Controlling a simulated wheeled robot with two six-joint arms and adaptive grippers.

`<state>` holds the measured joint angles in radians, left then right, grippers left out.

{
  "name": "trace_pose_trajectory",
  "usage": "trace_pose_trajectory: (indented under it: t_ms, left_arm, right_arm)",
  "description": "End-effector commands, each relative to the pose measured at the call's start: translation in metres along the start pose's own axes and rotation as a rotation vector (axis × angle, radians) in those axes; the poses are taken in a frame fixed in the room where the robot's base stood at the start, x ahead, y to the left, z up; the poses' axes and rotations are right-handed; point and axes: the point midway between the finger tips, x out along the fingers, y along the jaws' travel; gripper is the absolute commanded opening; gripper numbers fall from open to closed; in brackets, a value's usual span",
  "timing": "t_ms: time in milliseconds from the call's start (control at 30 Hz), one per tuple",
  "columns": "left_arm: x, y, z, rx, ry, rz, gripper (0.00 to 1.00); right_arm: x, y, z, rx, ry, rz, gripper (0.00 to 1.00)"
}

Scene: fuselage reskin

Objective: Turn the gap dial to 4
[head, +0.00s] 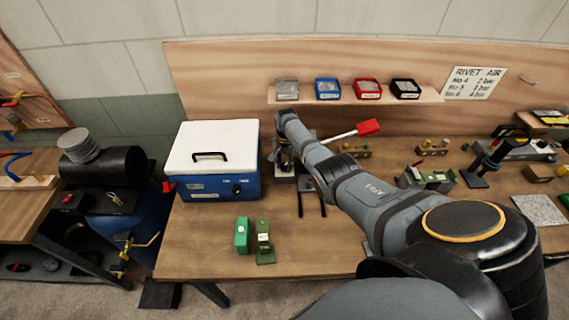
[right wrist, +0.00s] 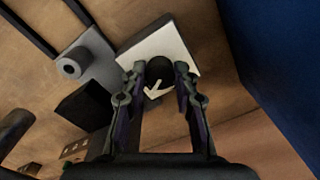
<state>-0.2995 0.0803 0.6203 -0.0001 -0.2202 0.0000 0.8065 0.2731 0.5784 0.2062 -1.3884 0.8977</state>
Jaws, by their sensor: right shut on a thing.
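The gap dial (right wrist: 158,70) is a round black knob with a white pointer mark, on a white square plate (right wrist: 182,50) in the right wrist view. The pointer's number cannot be read. My right gripper (right wrist: 160,76) is shut on the dial, one finger on each side of it. In the head view my right gripper (head: 284,160) is just right of the blue box, and it hides the dial there. My left gripper is not in view.
A blue box with a white lid (head: 212,152) stands close on the left. A red-handled lever (head: 367,128) sticks out behind my right arm. A green block (head: 242,235) and a green device (head: 264,242) are nearer the bench's front edge. Small bins (head: 367,89) line the shelf.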

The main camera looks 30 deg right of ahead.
Motion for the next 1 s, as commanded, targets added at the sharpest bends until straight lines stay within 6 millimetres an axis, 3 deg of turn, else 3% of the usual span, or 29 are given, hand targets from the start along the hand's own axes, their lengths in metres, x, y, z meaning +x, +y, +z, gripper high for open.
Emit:
trace_pose_trajectory:
  t_ms: [433,467,600,1000]
  left_arm:
    - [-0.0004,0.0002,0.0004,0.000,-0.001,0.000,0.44]
    - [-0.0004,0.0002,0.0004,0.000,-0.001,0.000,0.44]
    - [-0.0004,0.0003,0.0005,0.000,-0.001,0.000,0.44]
    - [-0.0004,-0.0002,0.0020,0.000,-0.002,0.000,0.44]
  right_arm:
    - [-0.0015,-0.0007,-0.0017,0.010,0.004,-0.003,0.00]
    - [-0.0015,-0.0007,-0.0017,0.010,0.004,-0.003,0.32]
    - [-0.0012,-0.0005,-0.0014,0.010,0.004,-0.002,0.51]
    - [-0.0068,-0.0006,-0.0014,0.009,0.003,-0.002,0.52]
